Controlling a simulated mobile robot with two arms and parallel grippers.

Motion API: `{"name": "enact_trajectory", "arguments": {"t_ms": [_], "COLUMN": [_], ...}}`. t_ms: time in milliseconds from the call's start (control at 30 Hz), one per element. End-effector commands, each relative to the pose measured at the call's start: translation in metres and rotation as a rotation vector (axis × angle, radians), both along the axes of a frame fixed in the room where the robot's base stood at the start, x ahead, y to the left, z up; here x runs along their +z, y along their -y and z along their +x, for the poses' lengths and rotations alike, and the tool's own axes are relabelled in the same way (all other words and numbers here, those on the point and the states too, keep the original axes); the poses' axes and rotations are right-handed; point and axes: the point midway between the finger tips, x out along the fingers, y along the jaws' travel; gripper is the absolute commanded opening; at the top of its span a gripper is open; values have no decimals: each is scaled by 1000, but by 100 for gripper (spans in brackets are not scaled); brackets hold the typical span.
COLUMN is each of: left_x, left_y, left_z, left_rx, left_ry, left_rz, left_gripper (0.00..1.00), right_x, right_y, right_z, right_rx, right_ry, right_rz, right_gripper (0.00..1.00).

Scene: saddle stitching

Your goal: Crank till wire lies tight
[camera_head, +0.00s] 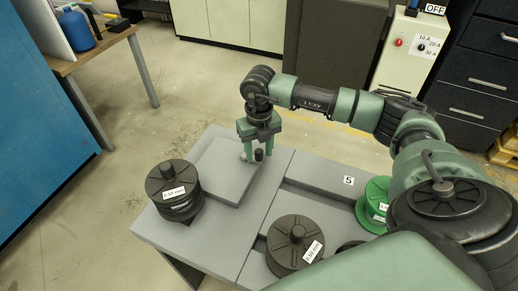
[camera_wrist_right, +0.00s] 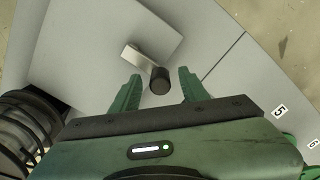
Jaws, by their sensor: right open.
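A small crank shows on the grey machine top: a silver arm (camera_wrist_right: 135,58) with a black knob (camera_wrist_right: 160,80) at its end. The knob also shows in the head view (camera_head: 259,155). My right gripper (camera_wrist_right: 160,76) is open, with its green fingers on either side of the knob and gaps visible on both sides. In the head view my right gripper (camera_head: 258,147) points down over the crank. No wire can be made out in either view. My left gripper is not in view.
A stack of black spools (camera_head: 172,180) stands left of the crank. Another black spool (camera_head: 291,246) stands at the front, and a green spool (camera_head: 374,205) at the right near a "5" label. The raised grey plate (camera_head: 215,170) beside the crank is bare.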

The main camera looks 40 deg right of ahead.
Motion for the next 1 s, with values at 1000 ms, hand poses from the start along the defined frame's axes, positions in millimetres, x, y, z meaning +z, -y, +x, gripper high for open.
{"name": "enact_trajectory", "arguments": {"t_ms": [1000], "left_x": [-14], "left_y": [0], "left_z": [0], "left_rx": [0], "left_ry": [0], "left_rz": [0], "left_gripper": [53], "right_x": [78], "right_y": [0], "right_z": [0], "right_rx": [0], "right_ry": [0], "right_rz": [0], "right_gripper": [45]}}
